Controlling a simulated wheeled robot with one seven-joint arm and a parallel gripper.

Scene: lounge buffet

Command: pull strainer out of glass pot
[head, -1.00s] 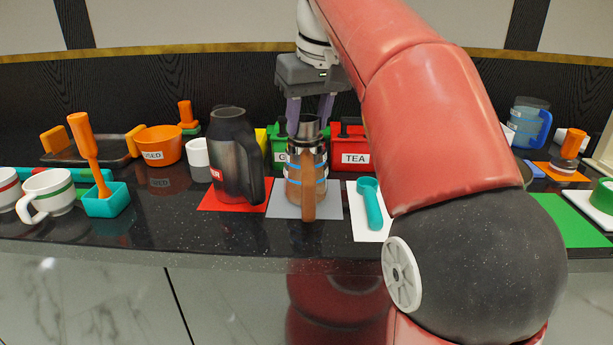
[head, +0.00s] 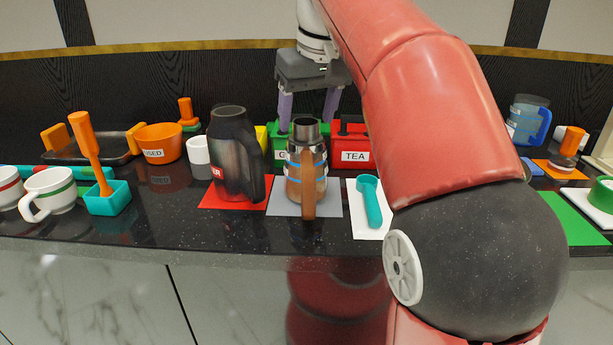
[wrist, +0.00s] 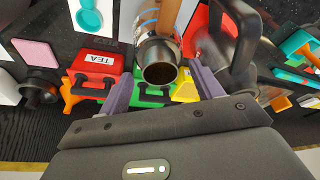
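The glass pot (head: 294,188) stands upright on a grey mat, with blue bands and a brown handle facing the head camera. The metal strainer (head: 306,130) sits in its top, with its round rim above the pot. In the wrist view the strainer (wrist: 160,72) shows as an open metal cylinder with a dark inside. My gripper (head: 306,122) is above and behind the pot, pointing down. Its two purple fingers are spread wide, one on each side of the strainer, with visible gaps. It is open and empty in the wrist view (wrist: 158,76). The strainer's lower part is hard to see.
A dark jug (head: 229,150) stands close left on a red mat (head: 222,204). A green box (head: 277,150) and a red TEA box (head: 354,153) are close behind. A teal scoop (head: 370,200) lies right on a white mat. The counter's front strip is clear.

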